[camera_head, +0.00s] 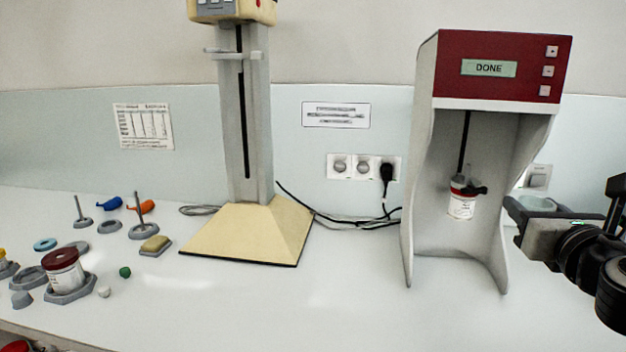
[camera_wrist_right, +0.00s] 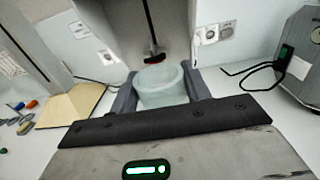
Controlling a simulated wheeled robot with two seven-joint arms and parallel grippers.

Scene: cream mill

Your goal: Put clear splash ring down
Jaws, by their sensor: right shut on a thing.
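The clear splash ring (camera_wrist_right: 162,84) is a pale, translucent round piece between the two dark fingers of my right gripper (camera_wrist_right: 161,97) in the right wrist view. The right gripper (camera_head: 528,212) is shut on it. In the head view the gripper is at the right, just beside the right side wall of the red-topped mixing machine (camera_head: 489,68), above the worktop. The ring is only partly visible there, between the fingers. My left gripper is in neither view.
A white jar with a red top (camera_head: 461,204) hangs under the machine's shaft. A beige-based stand (camera_head: 248,232) is at centre. Small parts and a red-lidded jar (camera_head: 63,271) crowd the left worktop. The front middle of the white worktop (camera_head: 330,305) is clear.

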